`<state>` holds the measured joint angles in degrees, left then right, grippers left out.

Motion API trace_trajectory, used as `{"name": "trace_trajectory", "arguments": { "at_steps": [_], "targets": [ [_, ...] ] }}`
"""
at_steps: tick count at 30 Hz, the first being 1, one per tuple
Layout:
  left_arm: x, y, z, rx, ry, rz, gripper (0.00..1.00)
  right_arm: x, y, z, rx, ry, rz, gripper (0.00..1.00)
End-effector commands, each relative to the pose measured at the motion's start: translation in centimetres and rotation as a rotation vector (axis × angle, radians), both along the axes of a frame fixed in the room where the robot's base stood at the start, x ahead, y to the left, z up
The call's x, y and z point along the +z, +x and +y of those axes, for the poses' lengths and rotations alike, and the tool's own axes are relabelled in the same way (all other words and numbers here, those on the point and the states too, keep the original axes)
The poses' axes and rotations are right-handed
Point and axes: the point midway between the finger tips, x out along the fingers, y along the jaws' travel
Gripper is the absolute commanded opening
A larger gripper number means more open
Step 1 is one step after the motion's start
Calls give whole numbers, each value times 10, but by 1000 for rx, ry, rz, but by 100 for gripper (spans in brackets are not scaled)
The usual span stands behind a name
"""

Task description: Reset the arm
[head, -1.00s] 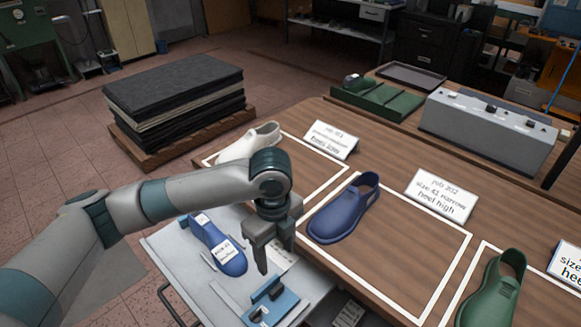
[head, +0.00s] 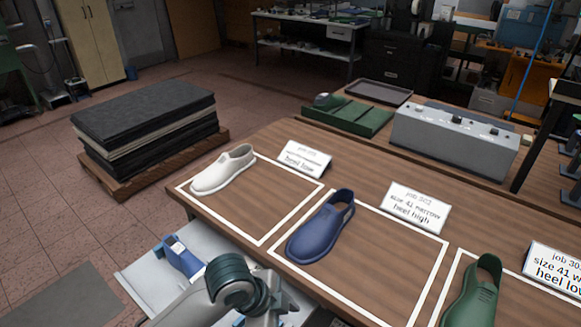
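My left arm reaches in from the bottom edge. Its wrist covers part of the grey tray, and the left gripper (head: 275,303) shows only partly at the bottom, with its fingers not clearly visible. My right gripper is not in view. A blue shoe last (head: 182,258) with a white label lies in the grey tray (head: 140,278), partly hidden by my arm. On the wooden table (head: 330,180), a white shoe (head: 222,170), a blue shoe (head: 320,226) and a green shoe (head: 474,295) each stand in a white-outlined area; the green one is cut off by the bottom edge.
Job cards stand behind the shoes: a left one (head: 304,160), a middle one (head: 414,207) and a right one (head: 558,268). A grey control box (head: 453,140) and a green tray (head: 350,120) stand further back.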

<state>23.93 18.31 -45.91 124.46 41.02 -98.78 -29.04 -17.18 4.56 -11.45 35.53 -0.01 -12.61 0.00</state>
Motion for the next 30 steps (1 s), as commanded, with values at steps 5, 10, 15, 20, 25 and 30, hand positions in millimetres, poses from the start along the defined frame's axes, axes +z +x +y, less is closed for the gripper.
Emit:
{"name": "trace_trajectory", "arguments": {
  "at_steps": [5,10,15,20,25,30],
  "targets": [
    [-17,-18,8,227,-84,47,56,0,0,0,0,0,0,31],
    [-35,-34,29,458,-131,91,56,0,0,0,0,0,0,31],
    [-55,-56,63,703,-147,131,56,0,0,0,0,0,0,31],
    [-75,-84,106,939,-130,162,56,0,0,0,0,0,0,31],
    [-90,-114,148,1138,-92,175,56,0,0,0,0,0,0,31],
    [-98,-139,178,1267,-54,178,56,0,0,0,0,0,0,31]
  ]
}}
